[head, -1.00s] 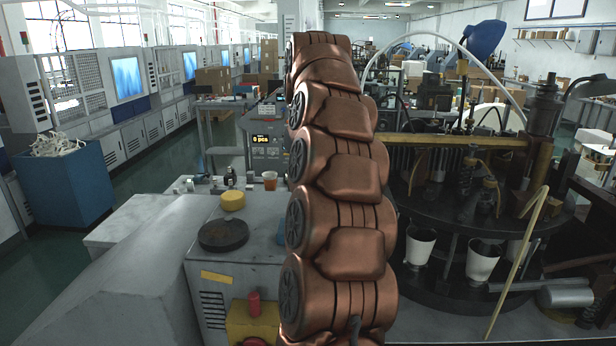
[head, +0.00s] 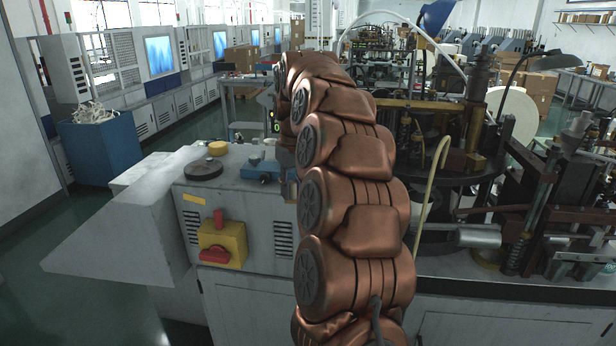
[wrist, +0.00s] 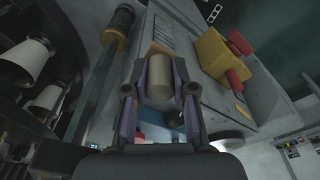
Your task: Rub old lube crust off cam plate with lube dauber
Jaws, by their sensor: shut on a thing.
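In the wrist view my gripper (wrist: 160,88) is shut on a tan, blunt-ended cylinder (wrist: 158,72), which looks like the handle of the lube dauber. Its far end is not clear. In the head view my copper arm hides most of the gripper and the held thing. A dark round disc (head: 203,169) lies on the grey machine top left of my arm. A large dark round table (head: 455,178) stands right of the arm. I cannot tell which part is the cam plate, nor see any crust.
A yellow round pad (head: 218,148) and a blue box (head: 259,170) sit on the grey top. A yellow switch box (head: 222,243) with red knobs is on its front. A tan bent rod (head: 431,185) and metal shafts crowd the right. White cups (wrist: 26,61) show in the wrist view.

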